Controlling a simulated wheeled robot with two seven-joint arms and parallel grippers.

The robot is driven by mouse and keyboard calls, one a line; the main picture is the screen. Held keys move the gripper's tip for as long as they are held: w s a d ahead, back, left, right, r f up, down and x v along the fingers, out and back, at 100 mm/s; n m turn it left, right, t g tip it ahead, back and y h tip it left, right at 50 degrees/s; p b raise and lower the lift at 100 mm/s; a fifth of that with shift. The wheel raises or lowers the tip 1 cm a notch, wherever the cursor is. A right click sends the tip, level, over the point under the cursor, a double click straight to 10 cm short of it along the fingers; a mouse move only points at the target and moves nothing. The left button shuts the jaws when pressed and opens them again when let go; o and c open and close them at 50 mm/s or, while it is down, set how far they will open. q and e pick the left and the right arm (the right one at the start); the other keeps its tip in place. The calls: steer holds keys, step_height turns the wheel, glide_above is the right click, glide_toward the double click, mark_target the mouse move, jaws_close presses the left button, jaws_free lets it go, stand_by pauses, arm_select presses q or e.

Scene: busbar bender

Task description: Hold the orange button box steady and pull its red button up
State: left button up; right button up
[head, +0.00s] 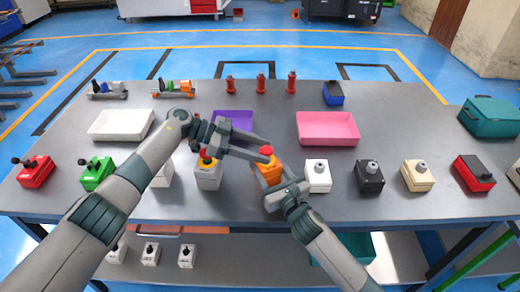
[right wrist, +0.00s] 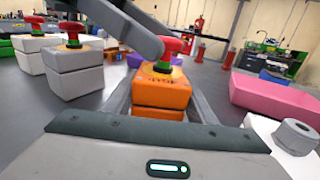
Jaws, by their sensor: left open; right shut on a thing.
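The orange button box (head: 269,174) stands on the grey table with its red button (head: 266,150) on top. In the right wrist view the orange box (right wrist: 160,98) sits upright between my right gripper's fingers, and its red mushroom button (right wrist: 172,47) shows above. My right gripper (head: 277,183) is shut on the box from the front right. My left gripper (head: 262,149) is open, coming from the left, with its fingertips at the red button. A grey left finger (right wrist: 115,22) passes close to the button in the right wrist view. Contact with the button cannot be told.
A light grey box with a red button (head: 208,174) stands just left, partly under my left arm. A white box (head: 317,175) and a black box (head: 369,176) stand to the right. Behind are a purple tray (head: 234,120) and a pink tray (head: 328,128).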

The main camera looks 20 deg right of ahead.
arm_select(q)
steer(key=v, duration=1.2)
steer(key=shift+d, duration=0.1)
arm_select(e)
steer(key=o, duration=1.3)
steer(key=shift+s, duration=0.1)
steer(key=s, duration=0.4)
steer(key=s+d, duration=0.1)
steer(key=s, duration=0.2)
steer(key=s+d, duration=0.1)
steer(key=s, duration=0.3)
steer(key=shift+s, duration=0.3)
arm_select(q)
steer(key=shift+s, duration=0.15)
